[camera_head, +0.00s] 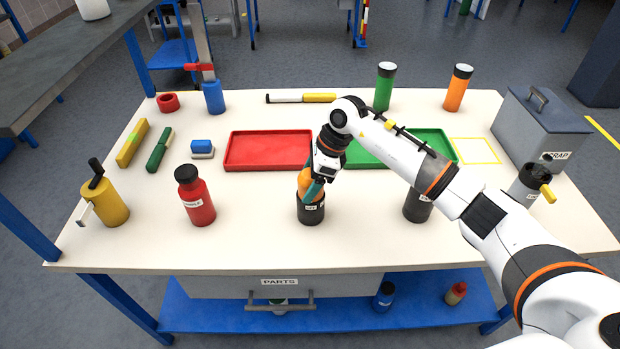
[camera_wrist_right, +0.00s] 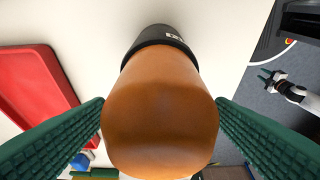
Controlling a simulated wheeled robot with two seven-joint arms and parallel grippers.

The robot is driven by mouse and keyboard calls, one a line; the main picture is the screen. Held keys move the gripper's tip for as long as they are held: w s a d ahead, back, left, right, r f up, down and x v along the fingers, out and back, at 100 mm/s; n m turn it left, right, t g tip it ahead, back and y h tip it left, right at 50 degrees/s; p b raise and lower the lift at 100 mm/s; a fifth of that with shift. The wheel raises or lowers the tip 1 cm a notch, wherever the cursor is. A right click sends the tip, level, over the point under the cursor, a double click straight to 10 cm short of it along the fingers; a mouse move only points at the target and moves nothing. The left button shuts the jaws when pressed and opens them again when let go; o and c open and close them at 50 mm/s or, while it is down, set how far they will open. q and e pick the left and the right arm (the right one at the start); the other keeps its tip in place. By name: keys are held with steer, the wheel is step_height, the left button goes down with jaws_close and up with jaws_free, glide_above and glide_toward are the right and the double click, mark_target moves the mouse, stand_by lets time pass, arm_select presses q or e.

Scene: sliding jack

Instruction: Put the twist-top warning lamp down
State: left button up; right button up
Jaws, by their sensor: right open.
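The twist-top warning lamp has an orange top (camera_head: 305,182) and a black base (camera_head: 311,213) with a small label. It stands upright on the white table, in front of the red tray. In the right wrist view the orange top (camera_wrist_right: 160,115) fills the middle, with the black base beyond it. My right gripper (camera_head: 312,188) is open, its teal fingers on either side of the orange top. Whether they touch it, I cannot tell. My left gripper (camera_wrist_right: 268,76) shows only small in the right wrist view, above the floor; its jaw state is unclear.
Behind are a red tray (camera_head: 232,152) and a green tray (camera_head: 440,140). A red bottle (camera_head: 196,200) stands left of the lamp, a dark grey cylinder (camera_head: 417,207) right, partly behind my arm. A grey scrap bin (camera_head: 535,125) is at right. Table around the lamp is clear.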

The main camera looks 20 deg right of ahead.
steer(key=b+v, duration=0.1)
steer(key=v, duration=1.1)
steer(key=shift+b, duration=0.35)
